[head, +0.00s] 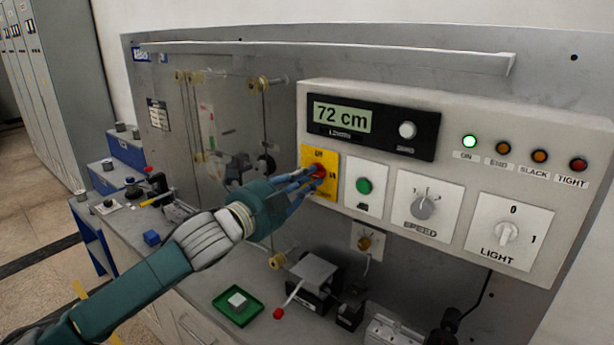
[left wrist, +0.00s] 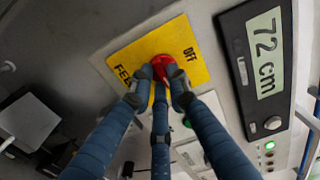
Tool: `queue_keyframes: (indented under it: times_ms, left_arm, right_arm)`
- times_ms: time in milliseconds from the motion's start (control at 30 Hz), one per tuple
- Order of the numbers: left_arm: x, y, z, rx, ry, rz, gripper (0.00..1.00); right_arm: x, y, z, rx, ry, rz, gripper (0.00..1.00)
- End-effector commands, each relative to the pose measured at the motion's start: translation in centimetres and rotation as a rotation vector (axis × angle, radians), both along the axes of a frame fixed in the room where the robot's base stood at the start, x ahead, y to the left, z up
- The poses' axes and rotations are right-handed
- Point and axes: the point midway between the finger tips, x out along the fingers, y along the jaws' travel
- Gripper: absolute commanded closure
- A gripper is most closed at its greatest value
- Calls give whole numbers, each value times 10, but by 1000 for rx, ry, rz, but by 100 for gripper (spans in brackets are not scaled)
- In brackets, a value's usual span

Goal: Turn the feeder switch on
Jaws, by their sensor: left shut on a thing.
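The feeder switch (head: 320,170) is a red knob on a yellow plate (head: 329,157) at the left end of the control panel. In the left wrist view the red knob (left wrist: 164,63) shows between my fingertips, on the yellow plate (left wrist: 201,68) lettered "OFF" and "FEE...". My left gripper (head: 311,178) is shut on the knob, its blue fingers around it. The fingers hide part of the knob and plate, so I cannot tell which way the knob points. My right gripper is in neither view.
Right of the switch are a green button (head: 364,186), a speed knob (head: 423,207) and a light knob (head: 506,233). The display (head: 342,116) above reads 72 cm. The green ON lamp (head: 469,141) is lit. A green tray (head: 222,308) sits on the bench below.

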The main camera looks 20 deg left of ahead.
Motion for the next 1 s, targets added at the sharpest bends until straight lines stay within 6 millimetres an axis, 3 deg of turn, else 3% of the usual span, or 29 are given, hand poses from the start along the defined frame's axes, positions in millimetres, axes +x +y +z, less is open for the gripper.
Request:
queue_keyframes:
  times_ms: [667,700,800,1000]
  left_arm:
    - [0,-1,-4,64,-17,-2,100]
    - [0,-1,-4,64,-17,-2,82]
    - [0,-1,-3,64,-18,-2,65]
    - [0,-1,-2,63,-20,-1,65]
  right_arm:
    - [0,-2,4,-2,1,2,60]
    - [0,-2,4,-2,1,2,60]
    - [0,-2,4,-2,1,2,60]
    - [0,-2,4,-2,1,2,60]
